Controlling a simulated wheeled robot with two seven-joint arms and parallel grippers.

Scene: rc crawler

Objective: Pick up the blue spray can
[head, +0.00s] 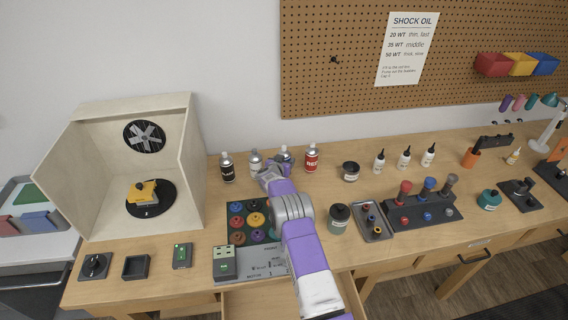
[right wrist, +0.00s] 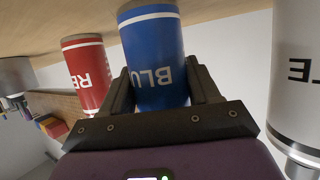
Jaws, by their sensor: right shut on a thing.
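The blue spray can (right wrist: 155,50), with white "BLU" lettering showing, stands between the two fingers of my right gripper (right wrist: 160,90) in the right wrist view. The gripper is shut on the can's body. In the head view my right gripper (head: 277,168) reaches into the row of cans, and the blue can (head: 286,152) is mostly hidden behind it. I cannot tell whether its base is clear of the table. My left gripper is not in view.
The red can (head: 312,158) stands close on the right; a white-labelled can (head: 255,163) and a black can (head: 227,168) stand on the left. A spray booth (head: 110,150) is farther left. Pegboard (head: 340,95) is behind.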

